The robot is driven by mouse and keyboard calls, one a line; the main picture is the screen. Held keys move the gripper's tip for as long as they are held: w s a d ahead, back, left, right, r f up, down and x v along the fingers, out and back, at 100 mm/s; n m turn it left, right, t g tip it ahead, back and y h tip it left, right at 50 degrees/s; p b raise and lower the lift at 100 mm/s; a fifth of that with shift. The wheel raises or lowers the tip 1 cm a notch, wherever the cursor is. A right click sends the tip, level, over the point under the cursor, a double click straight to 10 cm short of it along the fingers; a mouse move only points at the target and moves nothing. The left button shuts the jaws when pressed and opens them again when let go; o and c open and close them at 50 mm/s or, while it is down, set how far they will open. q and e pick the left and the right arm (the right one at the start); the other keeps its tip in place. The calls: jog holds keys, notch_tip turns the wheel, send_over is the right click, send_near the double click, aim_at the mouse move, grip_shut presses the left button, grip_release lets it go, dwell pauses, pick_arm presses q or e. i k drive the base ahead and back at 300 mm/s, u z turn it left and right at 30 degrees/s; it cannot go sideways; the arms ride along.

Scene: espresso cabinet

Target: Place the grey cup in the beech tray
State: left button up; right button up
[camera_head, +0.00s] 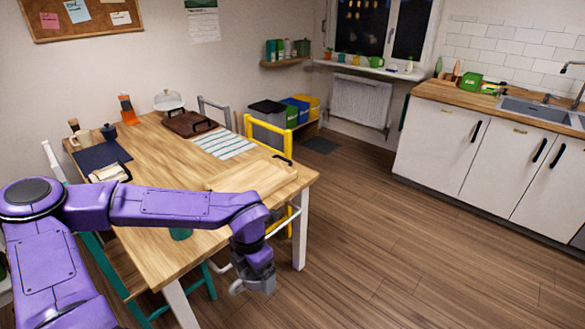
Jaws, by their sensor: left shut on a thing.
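The grey cup (262,286) hangs below my left gripper (256,268), with its handle out to the left. The gripper is shut on it, and the fingers hide part of it. Gripper and cup are in front of the table's right end, seen against the floor. The beech tray (250,178) lies on the table's right end, above and behind the gripper in the picture. The part of it that shows looks empty. My left forearm passes in front of the table's near side. My right gripper is not in view.
The wooden table (160,160) carries a striped cloth (224,143), a brown tray (190,124), a dark mat (102,155) and mugs. A green item (180,234) shows partly behind my arm. A yellow chair (270,138) stands behind the tray. Floor to the right is clear.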

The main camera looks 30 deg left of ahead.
aim_at(269, 176)
jog(key=z, duration=0.1)
jog(key=i, duration=2.2)
jog(key=u, duration=0.6)
jog(key=i, duration=1.25)
jog(key=u, duration=1.85)
jog(key=i, duration=0.85)
jog(key=u, duration=0.7)
